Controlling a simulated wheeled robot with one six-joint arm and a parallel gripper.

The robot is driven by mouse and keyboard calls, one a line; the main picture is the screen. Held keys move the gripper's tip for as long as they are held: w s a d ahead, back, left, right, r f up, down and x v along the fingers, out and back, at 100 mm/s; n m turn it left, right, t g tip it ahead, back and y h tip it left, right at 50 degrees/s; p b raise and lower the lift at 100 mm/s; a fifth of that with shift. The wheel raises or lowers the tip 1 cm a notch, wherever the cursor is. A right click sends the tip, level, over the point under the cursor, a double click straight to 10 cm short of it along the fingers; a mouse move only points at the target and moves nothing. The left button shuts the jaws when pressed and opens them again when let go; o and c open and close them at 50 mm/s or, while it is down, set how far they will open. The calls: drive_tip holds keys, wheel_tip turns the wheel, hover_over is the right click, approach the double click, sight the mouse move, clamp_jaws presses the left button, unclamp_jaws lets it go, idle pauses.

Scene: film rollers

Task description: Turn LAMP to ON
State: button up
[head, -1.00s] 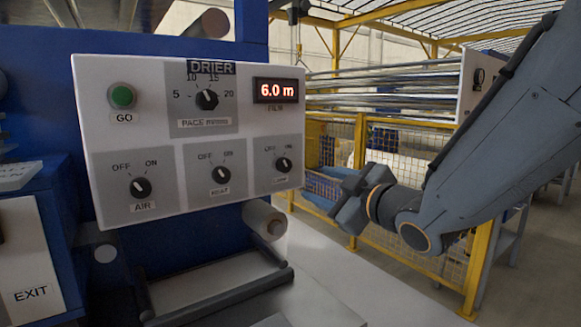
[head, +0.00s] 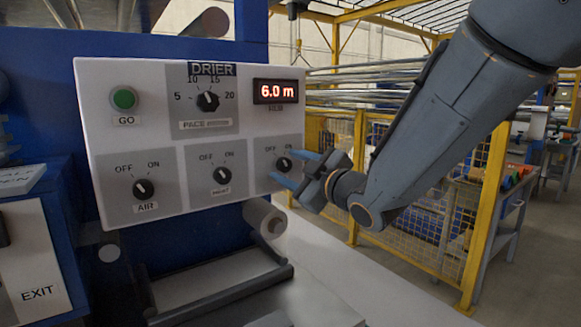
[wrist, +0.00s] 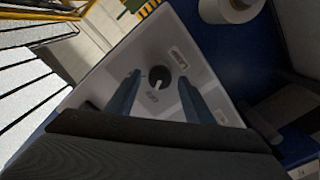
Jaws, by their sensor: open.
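The LAMP knob (head: 284,164) is a small black dial at the lower right of the white DRIER panel (head: 160,77).
The HEAT knob (head: 222,175) and AIR knob (head: 143,189) sit to the left, both pointing to OFF. The PACE dial (head: 208,101), green GO button (head: 124,98) and 6.0 m display (head: 276,91) are above. A white roller (head: 265,219) lies below the panel.

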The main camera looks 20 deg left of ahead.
drive_tip(key=c, duration=1.1)
drive_tip(key=shift+o, duration=0.3)
drive_tip(key=m+p, duration=0.1)
drive_tip(key=m, duration=0.5)
drive_tip(key=shift+d, duration=0.1)
drive_tip(key=m+p, duration=0.2)
drive_tip(key=m, duration=0.3)
drive_tip(key=shift+f+m, duration=0.1)
drive_tip(key=shift+m, duration=0.3)
drive_tip(key=o, duration=1)
